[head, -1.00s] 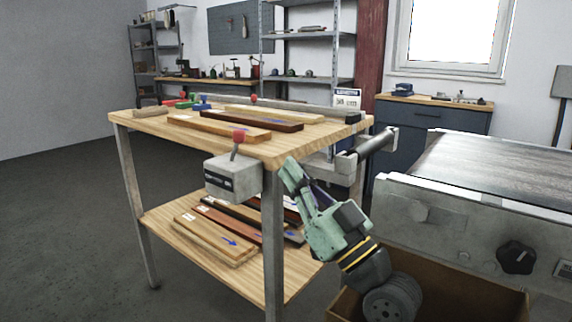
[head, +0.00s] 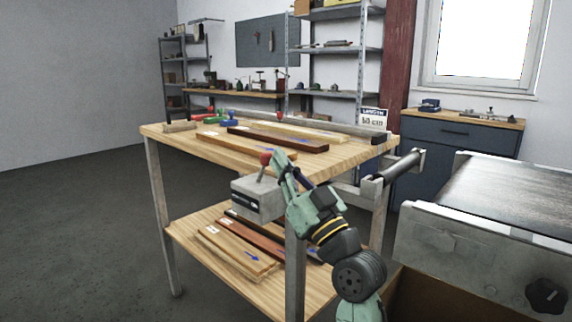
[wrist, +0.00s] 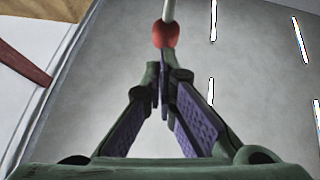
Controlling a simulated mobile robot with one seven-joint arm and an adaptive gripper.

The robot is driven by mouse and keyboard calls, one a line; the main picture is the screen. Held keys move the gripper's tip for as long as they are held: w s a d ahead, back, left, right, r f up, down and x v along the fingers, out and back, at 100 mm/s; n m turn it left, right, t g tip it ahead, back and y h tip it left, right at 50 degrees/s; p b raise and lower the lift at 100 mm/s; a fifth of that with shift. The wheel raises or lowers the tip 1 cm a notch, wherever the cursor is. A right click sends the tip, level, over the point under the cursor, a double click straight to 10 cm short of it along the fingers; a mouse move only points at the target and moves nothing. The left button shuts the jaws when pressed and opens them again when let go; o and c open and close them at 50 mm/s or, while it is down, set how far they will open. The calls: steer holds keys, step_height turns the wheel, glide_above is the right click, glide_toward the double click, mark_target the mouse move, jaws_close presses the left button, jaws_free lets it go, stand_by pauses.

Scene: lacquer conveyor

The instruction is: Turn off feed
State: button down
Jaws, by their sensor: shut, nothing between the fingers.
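A grey control box (head: 258,200) is fixed at the front edge of the wooden table. A lever with a red knob (head: 265,158) rises from its top, leaning slightly right. My gripper (head: 281,162) is shut and empty, its tips just right of the knob at about the same height in the head view. In the wrist view the red knob (wrist: 166,35) and its pale rod (wrist: 169,10) show just beyond the closed fingertips (wrist: 163,72). I cannot tell whether they touch. The lettering on the box is too small to read.
The wooden table (head: 350,152) carries wood strips and coloured clamps, with more strips on its lower shelf (head: 190,240). A conveyor (head: 480,250) with a black dial (head: 546,296) stands at the right. A cardboard box (head: 420,300) sits below it. Floor at the left is clear.

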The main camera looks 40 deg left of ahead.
steer(key=shift+a+r+h+p, duration=0.15)
steer(key=shift+r+h+p, duration=0.25)
steer(key=shift+p, duration=0.25)
